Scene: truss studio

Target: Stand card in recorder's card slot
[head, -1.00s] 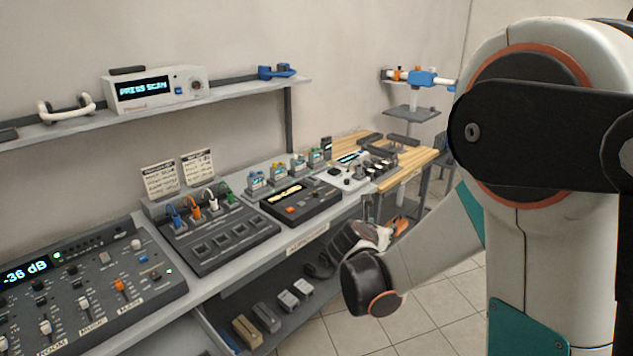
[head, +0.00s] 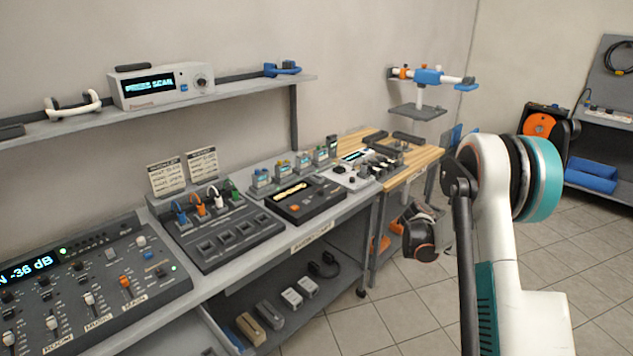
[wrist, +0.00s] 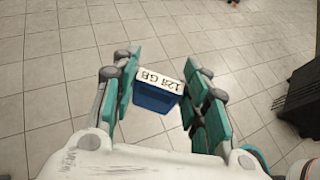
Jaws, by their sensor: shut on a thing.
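A blue card (wrist: 155,97) with a white edge marked "128 GB" is between the fingers of my gripper (wrist: 160,75) in the wrist view. My gripper is shut on it, with bare tiled floor below. In the head view my wrist hangs right of the bench, low beside the wooden table; the fingers and card cannot be made out there. A black device with a lit amber screen and orange button (head: 297,203) sits on the bench, apart from my gripper. It may be the recorder; its card slot is too small to make out.
Several small coloured cards stand in holders (head: 262,180) behind the black device. A white device (head: 345,178) stands right of it, near the wooden table (head: 425,160). A charger-like panel (head: 225,237) and a mixer (head: 90,290) lie left. The floor (head: 400,315) in front is clear.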

